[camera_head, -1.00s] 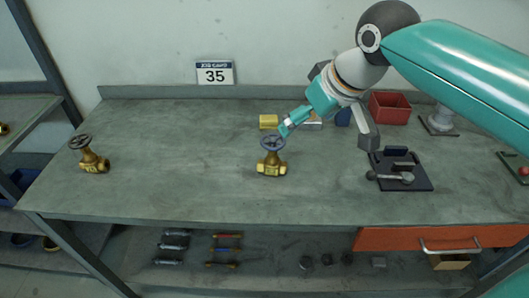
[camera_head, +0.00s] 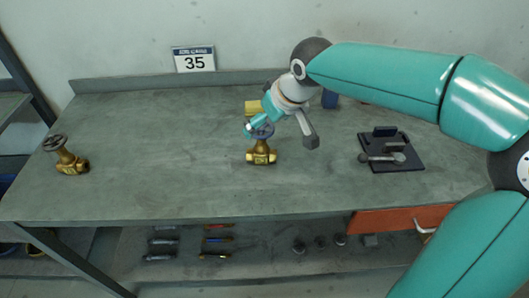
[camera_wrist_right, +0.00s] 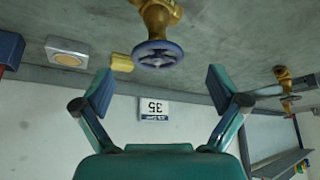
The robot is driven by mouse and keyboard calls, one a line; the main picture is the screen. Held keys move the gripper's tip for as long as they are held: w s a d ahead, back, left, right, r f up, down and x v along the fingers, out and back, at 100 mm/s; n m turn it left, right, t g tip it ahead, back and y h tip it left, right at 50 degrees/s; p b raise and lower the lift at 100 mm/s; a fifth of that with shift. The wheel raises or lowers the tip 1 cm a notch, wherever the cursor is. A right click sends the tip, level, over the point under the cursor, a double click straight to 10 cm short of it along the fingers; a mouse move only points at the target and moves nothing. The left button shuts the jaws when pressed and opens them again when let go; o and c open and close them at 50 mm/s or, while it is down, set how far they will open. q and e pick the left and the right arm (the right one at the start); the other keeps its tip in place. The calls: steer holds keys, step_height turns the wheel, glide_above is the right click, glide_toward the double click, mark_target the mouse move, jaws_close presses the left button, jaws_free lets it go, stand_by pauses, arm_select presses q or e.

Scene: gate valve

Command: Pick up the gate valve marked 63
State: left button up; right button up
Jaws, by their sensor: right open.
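A brass gate valve (camera_head: 261,153) with a blue-grey handwheel stands upright near the middle of the workbench. A pale mark on its body is too small to read. It also shows upside down at the top of the right wrist view (camera_wrist_right: 157,22), its handwheel in front of the gripper. A second brass valve (camera_head: 68,160) with a dark handwheel stands at the bench's left end; no number is legible on it. My right gripper (camera_wrist_right: 161,90) is open and empty. In the head view, its teal fingers (camera_head: 258,124) overlap the middle valve's handwheel; contact cannot be told.
A yellow block (camera_head: 250,107) lies behind the middle valve. A dark board with metal parts (camera_head: 391,152) lies on the right of the workbench (camera_head: 160,140). A sign reading 35 (camera_head: 194,60) is on the back wall. The bench between the two valves is clear.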

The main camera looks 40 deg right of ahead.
mark_target(262, 128)
steer(key=shift+p+x, duration=0.3)
steer(key=shift+x, duration=2.35)
steer(key=shift+w+d, duration=0.1)
steer(key=shift+d, duration=0.1)
steer(key=c, duration=1.7)
steer(key=shift+r, duration=0.15)
jaws_close()
steer(key=shift+r, duration=0.1)
